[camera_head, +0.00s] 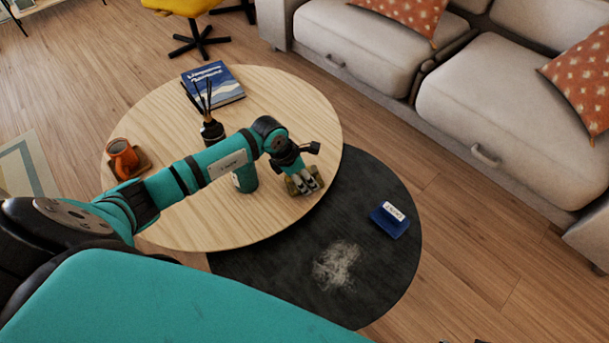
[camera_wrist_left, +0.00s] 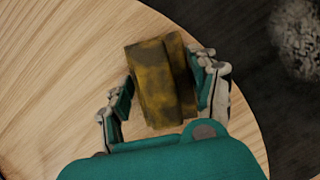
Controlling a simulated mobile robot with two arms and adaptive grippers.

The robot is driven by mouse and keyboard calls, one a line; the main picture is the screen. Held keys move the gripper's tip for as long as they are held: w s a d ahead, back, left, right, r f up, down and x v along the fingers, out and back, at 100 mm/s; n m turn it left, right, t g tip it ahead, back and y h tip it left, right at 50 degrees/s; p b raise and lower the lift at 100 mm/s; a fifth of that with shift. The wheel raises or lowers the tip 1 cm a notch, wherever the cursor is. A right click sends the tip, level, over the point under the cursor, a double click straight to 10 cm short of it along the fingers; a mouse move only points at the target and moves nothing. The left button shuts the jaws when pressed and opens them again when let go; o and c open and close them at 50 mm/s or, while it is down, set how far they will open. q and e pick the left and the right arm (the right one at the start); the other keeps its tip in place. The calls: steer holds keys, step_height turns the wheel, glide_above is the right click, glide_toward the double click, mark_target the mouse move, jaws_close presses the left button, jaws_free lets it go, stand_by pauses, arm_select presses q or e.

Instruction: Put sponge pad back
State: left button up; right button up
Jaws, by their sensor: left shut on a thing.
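The sponge pad is a worn yellow-brown block with dark stains (camera_head: 292,188). It is at the right edge of the round wooden table (camera_head: 215,225) in the head view. My left gripper (camera_head: 305,181) is shut on it, and the fingers partly hide it. In the left wrist view the sponge pad (camera_wrist_left: 158,85) lies between the fingers of my left gripper (camera_wrist_left: 168,88), over the table top near its rim. I cannot tell whether it touches the table. My right gripper is not in view.
A teal cylinder (camera_head: 246,182) stands beside my left forearm.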

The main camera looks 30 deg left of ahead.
arm_select(q)
steer(key=o, duration=1.1)
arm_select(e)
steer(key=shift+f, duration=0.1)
arm_select(q)
steer(key=shift+a+r, duration=0.1)
steer(key=shift+r, duration=0.15)
steer(key=p+v, duration=0.2)
steer(key=v, duration=0.9)
steer(key=shift+r+p, duration=0.25)
steer(key=shift+p, duration=0.1)
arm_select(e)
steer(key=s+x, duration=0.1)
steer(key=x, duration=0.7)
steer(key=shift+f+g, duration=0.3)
arm_select(q)
steer(key=shift+s+a, duration=0.1)
steer(key=shift+a, duration=0.05)
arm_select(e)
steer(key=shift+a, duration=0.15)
